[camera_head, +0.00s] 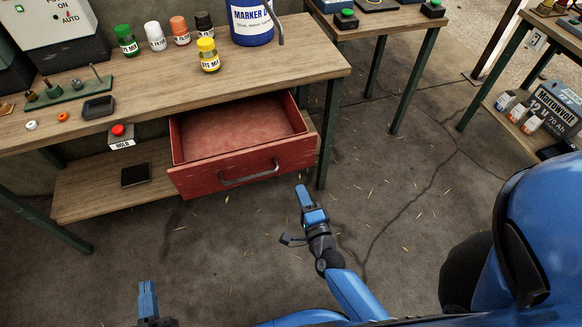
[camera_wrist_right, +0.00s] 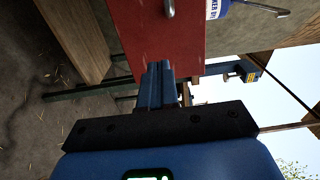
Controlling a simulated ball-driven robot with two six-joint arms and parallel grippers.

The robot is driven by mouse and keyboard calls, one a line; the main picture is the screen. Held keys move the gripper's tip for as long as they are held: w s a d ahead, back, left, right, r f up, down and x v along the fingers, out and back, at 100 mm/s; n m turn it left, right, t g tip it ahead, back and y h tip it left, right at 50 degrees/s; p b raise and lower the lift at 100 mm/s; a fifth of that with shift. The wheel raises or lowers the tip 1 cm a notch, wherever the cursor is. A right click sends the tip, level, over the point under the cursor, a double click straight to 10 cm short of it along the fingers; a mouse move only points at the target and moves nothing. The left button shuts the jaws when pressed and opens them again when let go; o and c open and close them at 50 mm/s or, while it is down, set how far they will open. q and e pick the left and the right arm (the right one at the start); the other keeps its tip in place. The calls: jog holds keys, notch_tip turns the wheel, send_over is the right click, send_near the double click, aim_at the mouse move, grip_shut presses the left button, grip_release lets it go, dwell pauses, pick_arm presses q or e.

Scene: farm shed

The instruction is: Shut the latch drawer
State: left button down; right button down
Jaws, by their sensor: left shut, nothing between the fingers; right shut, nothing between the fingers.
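The red latch drawer (camera_head: 243,168) hangs open under the wooden workbench and looks empty inside. Its front panel carries a metal bar handle (camera_head: 249,174). My right gripper (camera_head: 303,190) is shut and empty, just in front of the drawer front near its right end. In the right wrist view the closed fingers (camera_wrist_right: 157,70) point at the red front panel (camera_wrist_right: 155,35), with part of the handle (camera_wrist_right: 169,8) at the top. I cannot tell whether the fingertips touch the panel. My left gripper (camera_head: 148,290) is shut and empty, low in the picture, well away from the drawer.
The workbench (camera_head: 150,80) bears small labelled bottles, a blue-and-white marker container (camera_head: 251,22) and small parts. A red button box (camera_head: 121,136) is at the drawer's left. A bench leg (camera_head: 329,135) stands right of the drawer. The concrete floor (camera_head: 420,220) ahead is clear.

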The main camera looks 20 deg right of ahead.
aim_at(288, 160)
pick_arm(q)
jog(key=shift+f, duration=0.15)
pick_arm(e)
jog(key=w, duration=1)
jog(key=shift+s, duration=0.1)
